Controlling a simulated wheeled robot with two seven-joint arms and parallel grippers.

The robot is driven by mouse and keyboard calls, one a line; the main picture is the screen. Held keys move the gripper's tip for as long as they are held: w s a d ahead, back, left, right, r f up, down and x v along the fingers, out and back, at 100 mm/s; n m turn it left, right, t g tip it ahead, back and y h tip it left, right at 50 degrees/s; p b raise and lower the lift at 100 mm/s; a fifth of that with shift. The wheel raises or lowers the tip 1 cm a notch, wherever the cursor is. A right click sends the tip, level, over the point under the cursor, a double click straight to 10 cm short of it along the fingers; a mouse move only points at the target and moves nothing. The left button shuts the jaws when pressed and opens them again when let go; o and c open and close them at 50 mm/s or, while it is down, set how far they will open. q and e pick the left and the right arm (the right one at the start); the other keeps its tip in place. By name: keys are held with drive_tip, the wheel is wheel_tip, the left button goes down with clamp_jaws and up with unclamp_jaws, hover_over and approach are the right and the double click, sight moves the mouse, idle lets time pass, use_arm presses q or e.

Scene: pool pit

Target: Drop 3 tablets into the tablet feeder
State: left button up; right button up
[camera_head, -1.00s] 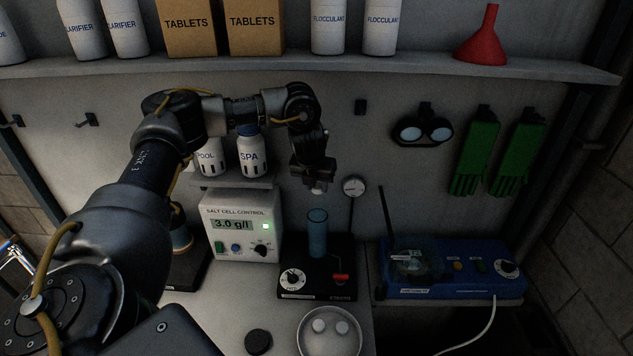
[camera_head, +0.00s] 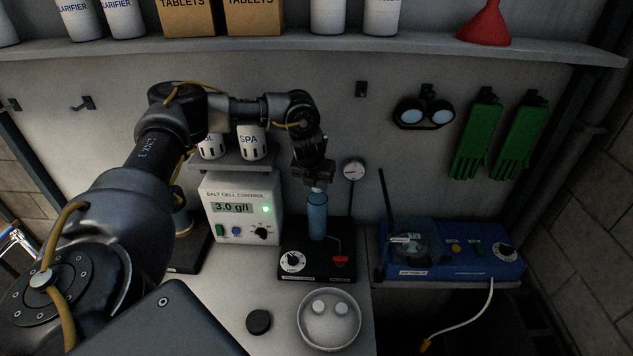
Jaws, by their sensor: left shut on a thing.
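My left gripper (camera_head: 316,178) is shut on a white tablet (camera_head: 318,187), pointing down at the mouth of the blue clear tube (camera_head: 317,220). The tablet is at the tube's top rim; I cannot tell whether it is inside the rim. The tube stands upright on a black base with a dial (camera_head: 293,262) and a red part, which looks like the tablet feeder. Two white tablets, one left (camera_head: 319,308) and one right (camera_head: 340,308), lie in a round pale dish (camera_head: 329,342) in front. My right gripper is not in view.
A black round cap (camera_head: 258,322) lies left of the dish. The salt cell control box (camera_head: 240,212) stands left of the tube, a gauge (camera_head: 354,171) behind it to the right. A blue device (camera_head: 455,252) stands at the right. A shelf (camera_head: 300,48) runs above.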

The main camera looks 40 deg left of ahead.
use_arm(q)
drive_tip(key=shift+s+d, duration=0.1)
drive_tip(key=shift+s, duration=0.05)
idle(0.3)
drive_tip(key=o, duration=1)
drive_tip(key=shift+r, duration=3.05)
